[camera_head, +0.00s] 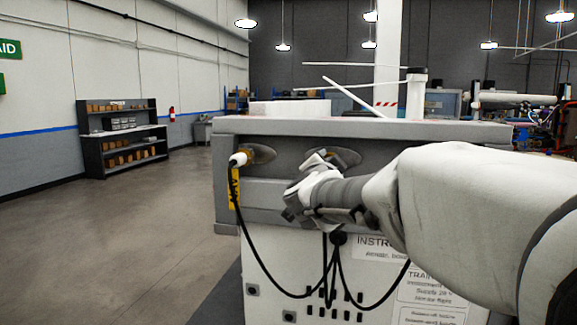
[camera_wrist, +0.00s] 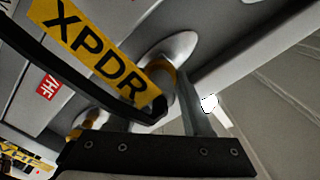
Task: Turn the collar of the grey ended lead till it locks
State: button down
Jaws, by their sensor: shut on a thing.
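In the head view my gripper (camera_head: 316,180) is at the stand's front, at the middle oval port plate (camera_head: 345,157). In the wrist view my gripper (camera_wrist: 166,88) is shut around a lead end at a round metal port plate (camera_wrist: 180,47). A gold ring (camera_wrist: 166,72) shows there. A yellow XPDR tag (camera_wrist: 95,50) on a black cable covers much of the lead end, so I cannot tell the end's colour or whether its collar is locked. One grey finger shows right of it; the other is hidden.
A white-ended lead (camera_head: 239,159) with a yellow tag (camera_head: 234,188) sits at the left port. Black cables (camera_head: 262,272) hang in loops below. The wrist view shows a red tag (camera_wrist: 47,87) and another connector (camera_wrist: 88,120). Open floor (camera_head: 110,235) lies left.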

jog(key=shift+c, duration=1.5)
grip_release()
